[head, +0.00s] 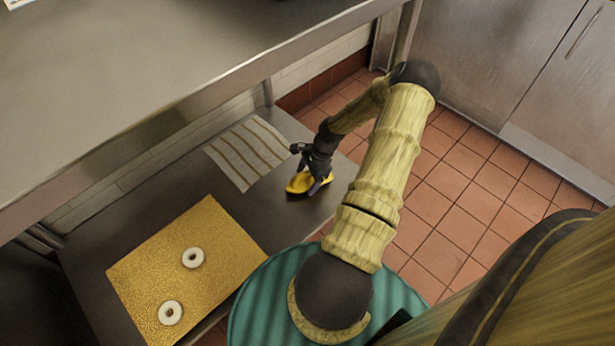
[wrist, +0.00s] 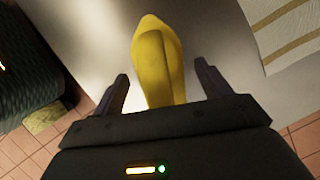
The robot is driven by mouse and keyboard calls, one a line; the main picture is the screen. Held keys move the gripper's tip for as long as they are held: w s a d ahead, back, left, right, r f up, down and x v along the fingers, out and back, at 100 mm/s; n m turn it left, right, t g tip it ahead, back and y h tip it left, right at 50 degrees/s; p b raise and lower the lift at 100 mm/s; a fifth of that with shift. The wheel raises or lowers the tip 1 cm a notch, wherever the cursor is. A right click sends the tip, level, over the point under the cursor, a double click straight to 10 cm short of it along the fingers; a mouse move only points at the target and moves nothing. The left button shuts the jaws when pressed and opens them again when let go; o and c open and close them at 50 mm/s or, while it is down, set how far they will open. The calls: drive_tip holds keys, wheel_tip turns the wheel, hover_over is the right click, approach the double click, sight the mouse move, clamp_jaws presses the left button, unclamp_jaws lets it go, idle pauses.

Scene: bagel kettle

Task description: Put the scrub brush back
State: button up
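The yellow scrub brush (head: 300,183) lies on the dark metal lower shelf (head: 210,205), near its right end. In the wrist view the brush (wrist: 158,65) points away from me, between my two fingers. My gripper (head: 312,178) is over the brush on the shelf. In the wrist view my gripper (wrist: 160,88) is open, with a gap visible on both sides of the brush. The underside of the brush is hidden.
A striped cloth (head: 249,152) lies behind the brush. A golden board (head: 185,262) with two white bagels (head: 193,257) (head: 170,313) is at the left. A steel counter (head: 130,80) overhangs the shelf's back. Tiled floor (head: 465,190) is at the right.

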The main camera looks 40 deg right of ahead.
idle(0.3)
drive_tip(key=p+v, duration=0.4)
drive_tip(key=v, duration=0.3)
drive_tip(key=shift+d+r+p, duration=0.1)
drive_tip(key=shift+r+p, duration=0.2)
drive_tip(key=shift+r, duration=0.05)
drive_tip(key=shift+f, duration=0.1)
